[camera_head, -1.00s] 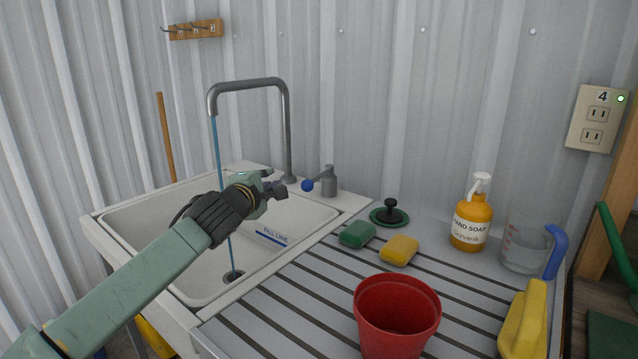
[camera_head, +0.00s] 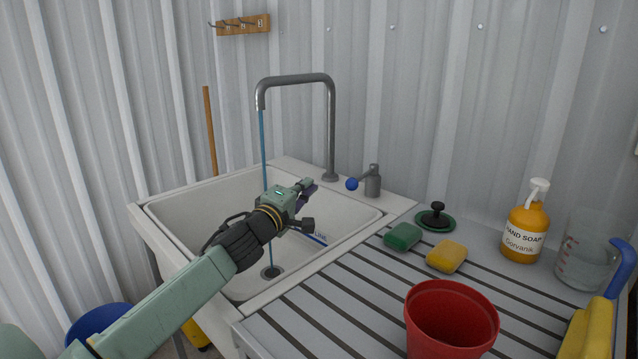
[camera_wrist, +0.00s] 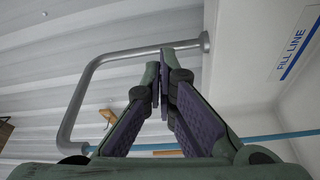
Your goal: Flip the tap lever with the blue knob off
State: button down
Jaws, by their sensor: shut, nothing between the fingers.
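The tap lever's blue knob (camera_head: 352,184) sticks out to the left of a grey valve body (camera_head: 373,182) on the sink's back right rim. The grey curved spout (camera_head: 331,120) stands left of it, and a blue stream of water (camera_head: 264,150) runs from it into the sink (camera_head: 180,215). My gripper (camera_head: 306,188) is over the basin, left of and apart from the knob, shut and empty. In the wrist view its fingertips (camera_wrist: 163,75) meet in front of the spout (camera_wrist: 90,85); the knob does not show there.
On the drainboard (camera_head: 330,300) right of the sink are a green sponge (camera_head: 402,237), a yellow sponge (camera_head: 446,257), a black-handled plug (camera_head: 436,217), a red pot (camera_head: 450,320), a soap bottle (camera_head: 525,228) and a clear jug (camera_head: 583,258). The corrugated wall (camera_head: 450,100) stands close behind.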

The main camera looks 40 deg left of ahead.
aim_at(352, 183)
jog(key=f+p+x, duration=0.1)
jog(key=p+x, duration=0.2)
jog(key=x, duration=0.6)
jog(key=shift+s+d+r+p, duration=0.15)
jog(key=shift+d+p, duration=0.25)
jog(key=shift+d, duration=1.6)
jog(key=shift+d, duration=0.1)
